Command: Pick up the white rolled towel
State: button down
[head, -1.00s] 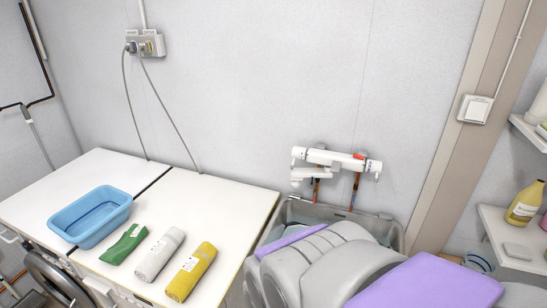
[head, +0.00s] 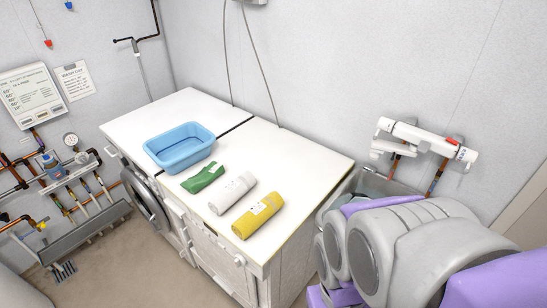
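The white rolled towel (head: 232,193) lies on the white top of the machines, between a green rolled towel (head: 203,178) on its left and a yellow rolled towel (head: 258,216) on its right. It has a small label on it and lies apart from both. My arm, grey and purple, fills the lower right, in front of the basin. My gripper's fingers are not in view.
A blue tub (head: 180,163) stands on the white top (head: 150,117) behind the green towel. A grey basin (head: 372,184) with a white tap (head: 425,138) above it is at the right, partly hidden by my arm. Pipes and a rack are at the left. Floor (head: 120,262) is clear at the lower left.

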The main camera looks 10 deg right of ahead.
aim_at(234, 190)
jog(key=i+u, duration=0.25)
jog(key=u, duration=0.15)
jog(key=i+l+u, duration=0.15)
jog(key=u, duration=0.2)
jog(key=i, duration=0.05)
